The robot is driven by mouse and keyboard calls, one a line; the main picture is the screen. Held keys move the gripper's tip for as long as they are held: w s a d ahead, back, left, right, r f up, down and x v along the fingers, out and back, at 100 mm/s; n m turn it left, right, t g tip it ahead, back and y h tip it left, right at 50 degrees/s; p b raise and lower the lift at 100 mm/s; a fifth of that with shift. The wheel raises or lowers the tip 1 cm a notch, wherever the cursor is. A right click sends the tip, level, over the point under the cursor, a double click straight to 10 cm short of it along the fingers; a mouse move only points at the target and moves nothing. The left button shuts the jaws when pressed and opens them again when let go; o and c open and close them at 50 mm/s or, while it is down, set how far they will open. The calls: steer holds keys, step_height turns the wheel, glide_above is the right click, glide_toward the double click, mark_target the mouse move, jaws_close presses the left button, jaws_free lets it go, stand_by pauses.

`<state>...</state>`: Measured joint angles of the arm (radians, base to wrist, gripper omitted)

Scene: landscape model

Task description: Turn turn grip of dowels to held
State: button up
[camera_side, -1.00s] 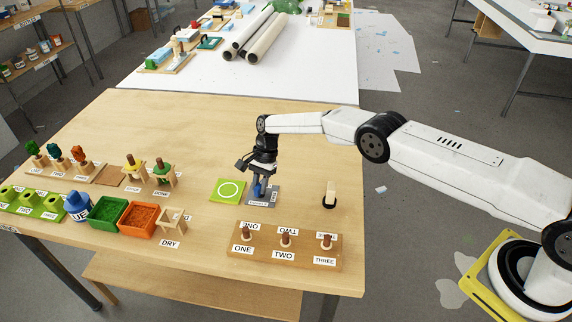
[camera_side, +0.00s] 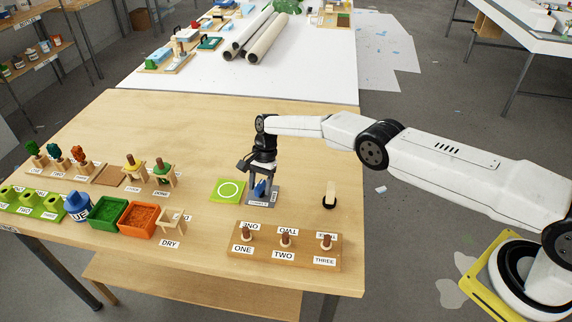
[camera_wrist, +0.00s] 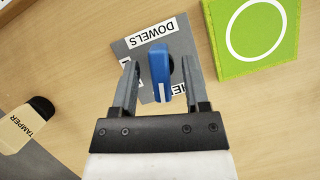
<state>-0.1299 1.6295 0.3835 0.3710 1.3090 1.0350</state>
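The blue turn grip (camera_side: 260,189) stands on a grey plate (camera_side: 252,204) with a white DOWELS label (camera_wrist: 151,34). In the wrist view the blue grip (camera_wrist: 161,72) lies lengthwise between the two fingers of my gripper (camera_wrist: 161,78), with a gap on each side. My gripper is open. A white stripe marks the grip's lower end in that view. A second label (camera_wrist: 180,87), partly hidden by the grip and a finger, shows the letters HE near this end. In the side view my gripper (camera_side: 262,172) is above the plate.
A green pad with a white circle (camera_side: 228,190) lies just left of the plate. The tamper (camera_wrist: 25,125) stands to the right in the side view (camera_side: 330,195). A wooden block with dowels (camera_side: 285,247) is in front.

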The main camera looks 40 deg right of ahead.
mark_target(259, 186)
steer(key=v, duration=0.8)
stand_by(0.4)
steer(key=shift+a+f, duration=0.1)
steer(key=shift+s+a+t+h, duration=0.25)
steer(key=shift+a+t+h, duration=0.15)
steer(key=shift+a+h, duration=0.4)
steer(key=shift+s+a+r+t+h, duration=0.3)
steer(key=shift+s+a+t+h, duration=0.4)
steer(key=shift+h, duration=0.4)
steer(key=shift+f, duration=0.2)
steer(key=shift+f, duration=3.7)
jaws_close()
